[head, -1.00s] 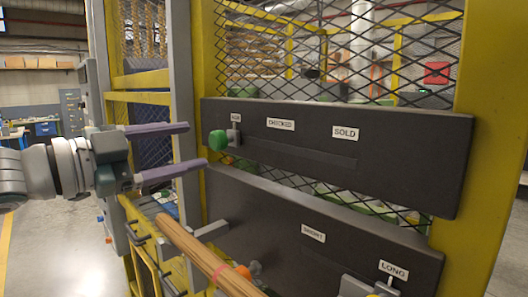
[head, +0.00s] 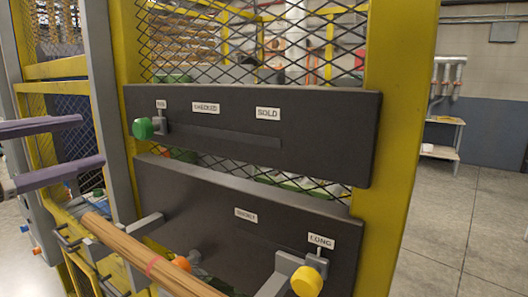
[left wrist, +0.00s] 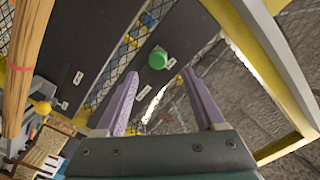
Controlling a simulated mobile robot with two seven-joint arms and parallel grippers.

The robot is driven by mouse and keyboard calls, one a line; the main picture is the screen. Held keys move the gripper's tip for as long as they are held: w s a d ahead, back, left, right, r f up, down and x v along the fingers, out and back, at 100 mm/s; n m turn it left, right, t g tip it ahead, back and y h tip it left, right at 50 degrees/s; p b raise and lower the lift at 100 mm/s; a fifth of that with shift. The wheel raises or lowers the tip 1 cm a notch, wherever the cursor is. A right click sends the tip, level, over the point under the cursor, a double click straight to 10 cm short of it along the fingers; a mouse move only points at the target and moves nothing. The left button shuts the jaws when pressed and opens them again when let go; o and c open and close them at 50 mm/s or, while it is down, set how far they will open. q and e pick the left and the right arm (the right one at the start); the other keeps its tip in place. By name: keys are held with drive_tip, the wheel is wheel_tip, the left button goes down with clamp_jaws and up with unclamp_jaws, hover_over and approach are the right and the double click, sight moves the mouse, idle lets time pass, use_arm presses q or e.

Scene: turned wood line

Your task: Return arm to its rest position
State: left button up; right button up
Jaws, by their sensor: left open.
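My left gripper (head: 93,139) is at the left edge of the head view, its two purple fingers apart with nothing between them. The fingertips stop short of the green knob (head: 143,128), which sits under the leftmost label of the upper dark panel (head: 320,130). In the left wrist view the open fingers (left wrist: 160,76) point toward the panel, and the green knob (left wrist: 157,58) shows beyond and between the tips, apart from them. My right gripper is in neither view.
A lower dark panel (head: 225,220) carries an orange knob (head: 181,263) and a yellow knob (head: 307,281) under LONG. A bundle of wooden rods (head: 130,250) lies in front. Yellow posts (head: 395,120) and mesh frame the panels. Open floor (head: 460,230) is at right.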

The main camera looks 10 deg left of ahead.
use_arm(q)
drive_tip(key=s+d+f+n+g+y, duration=0.2)
drive_tip(key=s+f+n+g+y, duration=0.15)
drive_tip(key=f, duration=0.45)
drive_tip(key=s+d+f+n+g+y, duration=0.2)
drive_tip(key=s+f+n+y, duration=0.15)
drive_tip(key=f, duration=0.35)
drive_tip(key=s+d+f+n+g+h, duration=0.1)
drive_tip(key=s+d+f+n+g, duration=0.15)
drive_tip(key=s+d+g, duration=0.35)
drive_tip(key=s+d+f+n+g, duration=0.1)
drive_tip(key=s+d+f, duration=0.2)
drive_tip(key=s, duration=0.5)
wheel_tip(320, 180, up, 29)
drive_tip(key=s+p, duration=0.1)
drive_tip(key=p, duration=2.8)
drive_tip(key=shift+s+d+r+g, duration=0.15)
drive_tip(key=shift+s+d+g, duration=0.1)
drive_tip(key=shift+d+g, duration=0.15)
